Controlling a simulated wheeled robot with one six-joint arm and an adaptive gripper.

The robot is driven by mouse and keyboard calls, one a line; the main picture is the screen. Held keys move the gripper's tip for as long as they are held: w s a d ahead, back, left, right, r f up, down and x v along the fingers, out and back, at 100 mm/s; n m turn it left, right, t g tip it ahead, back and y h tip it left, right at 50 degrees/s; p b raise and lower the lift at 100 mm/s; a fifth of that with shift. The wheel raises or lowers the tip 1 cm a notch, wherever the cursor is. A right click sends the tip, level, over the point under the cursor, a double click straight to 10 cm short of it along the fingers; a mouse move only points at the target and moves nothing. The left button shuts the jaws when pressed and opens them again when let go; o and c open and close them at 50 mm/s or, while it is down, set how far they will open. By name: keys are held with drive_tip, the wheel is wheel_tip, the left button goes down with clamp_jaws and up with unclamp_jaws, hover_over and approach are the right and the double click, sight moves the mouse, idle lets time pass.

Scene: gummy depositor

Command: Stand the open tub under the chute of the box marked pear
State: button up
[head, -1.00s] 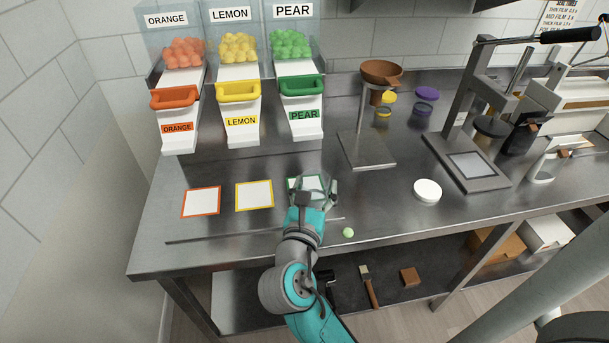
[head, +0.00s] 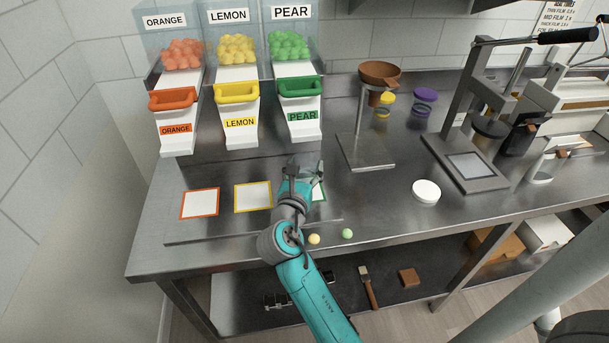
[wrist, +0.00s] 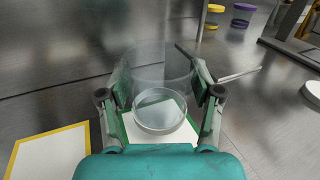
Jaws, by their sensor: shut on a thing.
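The open tub is clear and empty; it shows in the wrist view (wrist: 160,72) between my fingers. My gripper (wrist: 160,98) is shut on its sides. In the head view my gripper (head: 302,172) and the faint tub (head: 305,162) are just in front of and below the chute marked PEAR (head: 305,132). The chute has a green handle (head: 300,87), under a clear box of green gummies (head: 289,44). A green-edged white square (head: 320,191) lies partly hidden beneath my gripper. I cannot tell whether the tub touches the bench.
Orange (head: 176,128) and lemon (head: 240,122) chutes stand to the left, with orange-edged (head: 200,204) and yellow-edged (head: 253,197) squares before them. A white round lid (head: 426,191) and a funnel stand (head: 367,152) are to the right. Yellow (head: 314,239) and green (head: 347,233) balls lie at the bench's front.

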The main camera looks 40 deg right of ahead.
sight(304, 176)
wheel_tip(304, 176, down, 2)
drive_tip(key=shift+f, duration=0.25)
drive_tip(key=shift+w+d+f, duration=0.15)
drive_tip(key=shift+f, duration=0.1)
drive_tip(key=shift+f, duration=0.1)
drive_tip(key=o, duration=1.1)
drive_tip(key=shift+o, duration=0.2)
drive_tip(key=v, duration=1.2)
